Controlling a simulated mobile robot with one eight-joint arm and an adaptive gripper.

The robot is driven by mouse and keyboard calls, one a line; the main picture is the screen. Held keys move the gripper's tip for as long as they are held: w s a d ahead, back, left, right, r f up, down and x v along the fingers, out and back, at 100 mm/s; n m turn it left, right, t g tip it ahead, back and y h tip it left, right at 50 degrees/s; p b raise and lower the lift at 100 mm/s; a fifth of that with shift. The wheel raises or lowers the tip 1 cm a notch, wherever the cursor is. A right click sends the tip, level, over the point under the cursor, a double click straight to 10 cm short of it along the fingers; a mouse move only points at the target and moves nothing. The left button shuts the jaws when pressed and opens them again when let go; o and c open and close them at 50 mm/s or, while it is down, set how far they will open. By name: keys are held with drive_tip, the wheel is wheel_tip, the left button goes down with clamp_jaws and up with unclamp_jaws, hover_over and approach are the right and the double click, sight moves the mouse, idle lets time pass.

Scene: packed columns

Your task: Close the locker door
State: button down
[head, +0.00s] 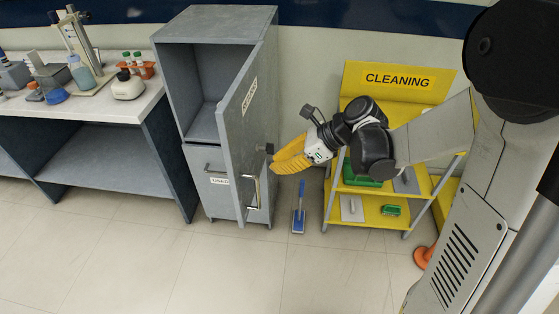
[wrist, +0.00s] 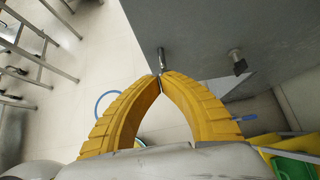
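The grey locker (head: 182,88) stands against the wall, its upper compartment open and empty where visible. Its door (head: 236,125) is swung wide open toward the viewer, hinged at the right, with a label on its outer face. A bar handle (head: 257,190) is low on that face, and a dark knob (head: 269,148) sticks out from it. My gripper (head: 277,166), with yellow fingers, is just right of the outer face. In the wrist view, the fingertips (wrist: 160,77) meet, close to a grey panel (wrist: 215,35) and a small metal bar (wrist: 162,58). Contact is unclear.
A yellow cleaning cart (head: 345,188) stands right of the locker, under my arm. A blue-handled brush (head: 299,212) is on the floor between them. A lab bench (head: 95,108) with glassware is at left. The floor in front (head: 215,275) is clear.

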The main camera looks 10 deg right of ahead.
sight(239, 175)
drive_tip(key=b+x, duration=0.2)
drive_tip(key=x, duration=0.4)
drive_tip(key=shift+f, duration=0.1)
drive_tip(key=a, duration=0.1)
drive_tip(key=w+a, duration=0.1)
drive_tip(key=a, duration=0.1)
drive_tip(key=shift+w+a+b, duration=0.1)
drive_tip(key=shift+b, duration=0.25)
drive_tip(key=shift+w+a, duration=0.2)
drive_tip(key=shift+a, duration=0.15)
drive_tip(key=shift+a, duration=0.1)
